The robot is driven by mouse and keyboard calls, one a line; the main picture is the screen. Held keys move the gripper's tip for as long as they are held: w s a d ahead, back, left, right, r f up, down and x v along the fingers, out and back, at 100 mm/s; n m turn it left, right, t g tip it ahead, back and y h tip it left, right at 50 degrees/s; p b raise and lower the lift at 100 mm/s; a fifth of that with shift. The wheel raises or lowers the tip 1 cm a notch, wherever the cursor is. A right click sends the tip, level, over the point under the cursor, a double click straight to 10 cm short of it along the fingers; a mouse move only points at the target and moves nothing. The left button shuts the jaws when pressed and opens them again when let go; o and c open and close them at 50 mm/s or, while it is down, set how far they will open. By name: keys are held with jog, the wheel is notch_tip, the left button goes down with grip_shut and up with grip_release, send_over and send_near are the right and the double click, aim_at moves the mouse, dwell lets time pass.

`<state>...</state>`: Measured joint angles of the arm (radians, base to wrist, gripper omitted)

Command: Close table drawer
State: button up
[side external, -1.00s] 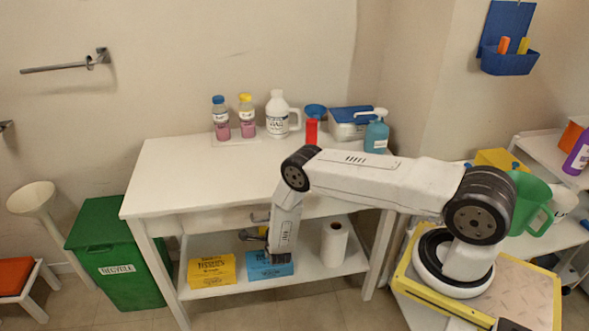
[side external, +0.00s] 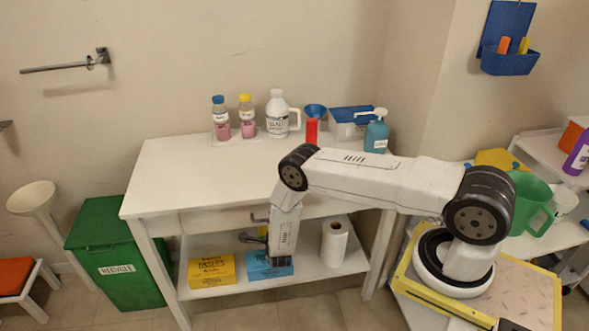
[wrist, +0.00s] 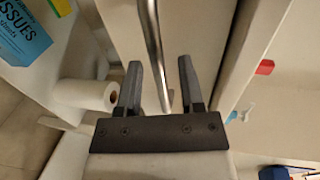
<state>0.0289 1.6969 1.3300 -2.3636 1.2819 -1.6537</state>
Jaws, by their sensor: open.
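The white table (side external: 160,187) has a drawer (side external: 215,219) under its top, with a metal bar handle (side external: 259,218) on the front. How far the drawer stands out is hard to tell. My gripper (side external: 245,238) is in front of the drawer, just below the handle in the side view. In the wrist view my gripper (wrist: 157,65) is open, and the handle (wrist: 153,40) runs between its two dark fingers, with a gap to each. The drawer front (wrist: 120,25) lies beyond the fingers. Part of the drawer front is behind my arm in the side view.
On the lower shelf (side external: 312,263) are a yellow box (side external: 211,271), a blue tissue box (side external: 262,266) and a paper roll (side external: 334,244). Bottles, a jug (side external: 278,118) and a spray bottle (side external: 376,135) stand at the back of the tabletop. A green bin (side external: 105,245) stands left.

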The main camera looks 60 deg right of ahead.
jog(key=v, duration=0.6)
jog(key=shift+s+a+r, duration=0.1)
jog(key=shift+r, duration=0.05)
dwell(0.3)
jog(key=s+d+r+m+g, duration=0.1)
jog(key=s+r+m+g, duration=0.3)
jog(key=m, duration=0.3)
jog(key=s+d+r+m+g+y, duration=0.1)
jog(key=s+r+m+g, duration=0.1)
jog(key=r+m+g, duration=0.35)
jog(key=s+r+m+g, duration=0.2)
jog(key=s+r+m, duration=0.1)
jog(key=r+m, duration=0.5)
jog(key=s+a+r+m+t+y, duration=0.1)
jog(key=s+a+r+m+y, duration=0.3)
jog(key=m, duration=0.8)
jog(key=s+a+r+m+t+y, duration=0.2)
jog(key=s+a+r+m+y, duration=0.2)
jog(key=m, duration=0.8)
jog(key=shift+s+a+r+y, duration=0.3)
jog(key=shift+a+r+y, duration=0.7)
jog(key=shift+a+r, duration=0.9)
jog(key=shift+d+r+m, duration=0.25)
jog(key=shift+d+r, duration=0.1)
